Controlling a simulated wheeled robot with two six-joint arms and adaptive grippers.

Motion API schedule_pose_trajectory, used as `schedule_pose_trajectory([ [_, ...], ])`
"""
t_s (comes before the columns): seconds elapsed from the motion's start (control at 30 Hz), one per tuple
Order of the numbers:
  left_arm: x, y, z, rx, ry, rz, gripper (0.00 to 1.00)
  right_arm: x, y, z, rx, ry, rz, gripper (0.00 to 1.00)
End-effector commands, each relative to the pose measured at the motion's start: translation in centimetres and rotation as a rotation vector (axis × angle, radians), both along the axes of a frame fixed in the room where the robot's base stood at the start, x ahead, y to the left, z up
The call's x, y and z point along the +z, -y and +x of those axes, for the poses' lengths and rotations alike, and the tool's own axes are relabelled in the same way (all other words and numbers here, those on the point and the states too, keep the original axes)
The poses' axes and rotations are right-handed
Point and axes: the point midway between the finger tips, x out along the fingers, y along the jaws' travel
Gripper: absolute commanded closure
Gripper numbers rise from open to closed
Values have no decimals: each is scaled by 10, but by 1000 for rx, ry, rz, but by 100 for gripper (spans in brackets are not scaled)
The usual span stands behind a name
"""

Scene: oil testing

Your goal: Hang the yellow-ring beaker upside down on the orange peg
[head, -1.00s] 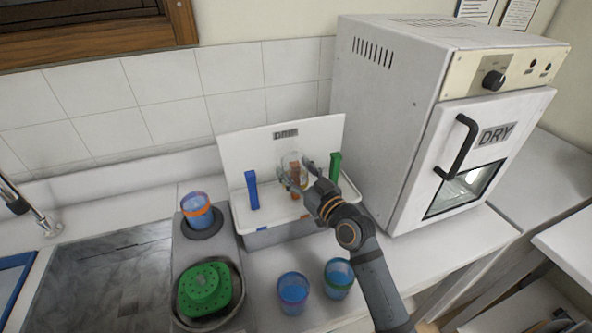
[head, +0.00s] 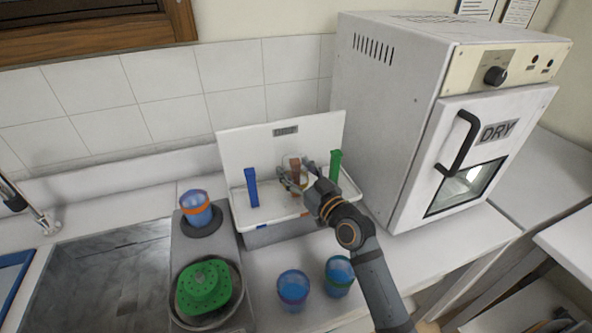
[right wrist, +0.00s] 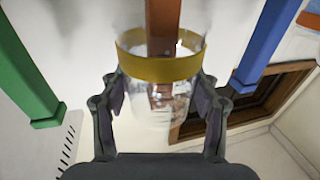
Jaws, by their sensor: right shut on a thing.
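The yellow-ring beaker (right wrist: 160,85) is clear glass with a wide yellow band, held upside down in the right wrist view, which is itself inverted. My right gripper (right wrist: 165,105) is shut around its sides. The orange peg (right wrist: 163,18) lines up with the beaker and shows through its glass; it looks to be inside, though the depth is hard to judge. In the head view the beaker (head: 292,162) is partly hidden by my right gripper (head: 297,180), at the middle of the white DRIP rack (head: 240,149). My left gripper is not in view.
A blue peg (head: 252,188) and a green peg (head: 335,165) flank the orange one. An orange-ring beaker (head: 195,208) stands left of the rack; two blue-tinted beakers (head: 293,287) (head: 339,272) stand in front. The DRY oven (head: 400,120) is close on the right.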

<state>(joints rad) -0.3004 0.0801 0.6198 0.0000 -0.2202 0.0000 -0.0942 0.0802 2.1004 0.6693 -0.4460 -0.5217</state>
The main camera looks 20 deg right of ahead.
Motion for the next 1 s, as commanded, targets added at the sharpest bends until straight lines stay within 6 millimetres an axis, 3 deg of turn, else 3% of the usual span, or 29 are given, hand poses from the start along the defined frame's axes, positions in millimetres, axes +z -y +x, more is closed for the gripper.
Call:
schedule_pose_trajectory([
  [0.47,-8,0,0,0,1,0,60,-7,0,0,0,1,-1,70],
  [0.5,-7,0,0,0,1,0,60,-6,0,0,0,1,-1,33],
  [0.63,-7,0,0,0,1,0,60,-6,0,0,0,1,0,15],
  [0.67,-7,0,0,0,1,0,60,-6,0,0,0,1,0,12],
  [1.0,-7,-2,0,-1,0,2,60,-7,1,-2,0,-1,-1,12],
])
